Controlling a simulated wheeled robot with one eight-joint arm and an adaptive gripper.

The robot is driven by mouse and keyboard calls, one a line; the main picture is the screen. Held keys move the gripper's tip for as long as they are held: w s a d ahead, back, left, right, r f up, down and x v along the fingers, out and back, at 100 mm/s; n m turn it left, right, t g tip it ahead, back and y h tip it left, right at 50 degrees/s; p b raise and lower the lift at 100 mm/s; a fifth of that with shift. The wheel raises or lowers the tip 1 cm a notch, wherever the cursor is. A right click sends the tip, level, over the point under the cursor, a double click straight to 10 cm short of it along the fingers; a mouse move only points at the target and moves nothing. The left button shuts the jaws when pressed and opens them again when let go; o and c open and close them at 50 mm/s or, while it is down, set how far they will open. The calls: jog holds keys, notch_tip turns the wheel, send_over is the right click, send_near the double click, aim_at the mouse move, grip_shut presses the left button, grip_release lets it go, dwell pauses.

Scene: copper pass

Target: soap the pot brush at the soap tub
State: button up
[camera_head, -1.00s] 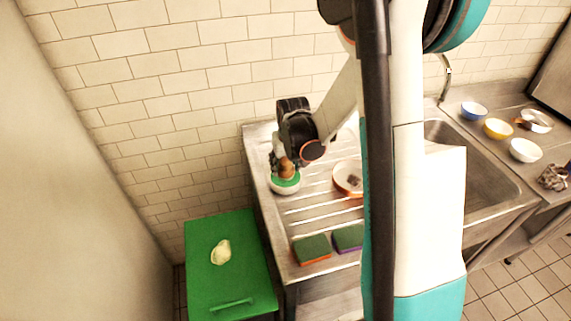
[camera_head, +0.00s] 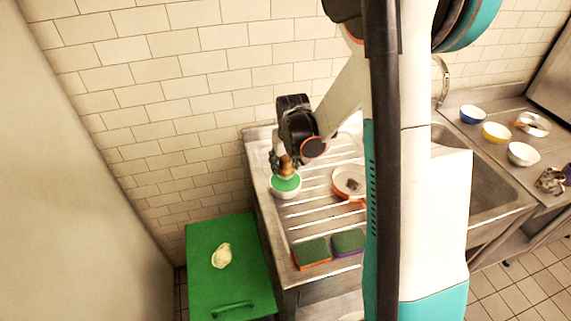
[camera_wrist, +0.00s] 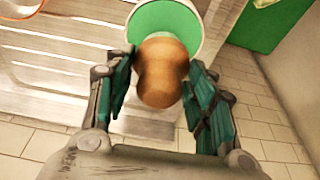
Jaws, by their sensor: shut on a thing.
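The soap tub (camera_head: 285,193) is a round white bowl with green soap inside, at the left end of the steel drainboard. It also shows at the top of the wrist view (camera_wrist: 200,42). My gripper (camera_head: 285,158) is shut on the brush, with a teal-padded finger on each side of the knob in the wrist view. The brush is over the tub; I cannot tell whether it touches the soap.
A pan (camera_head: 341,186) lies right of the tub. Two green-topped sponges (camera_head: 312,252) (camera_head: 348,242) lie at the drainboard's front edge. A green bin lid (camera_head: 205,277) with a pale scrap stands at left front. The sink and several bowls are at right. The tiled wall is close behind.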

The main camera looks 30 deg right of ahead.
aim_at(285, 157)
jog(key=shift+r+p, duration=1.15)
jog(key=shift+r, duration=1)
jog(key=shift+f, duration=0.1)
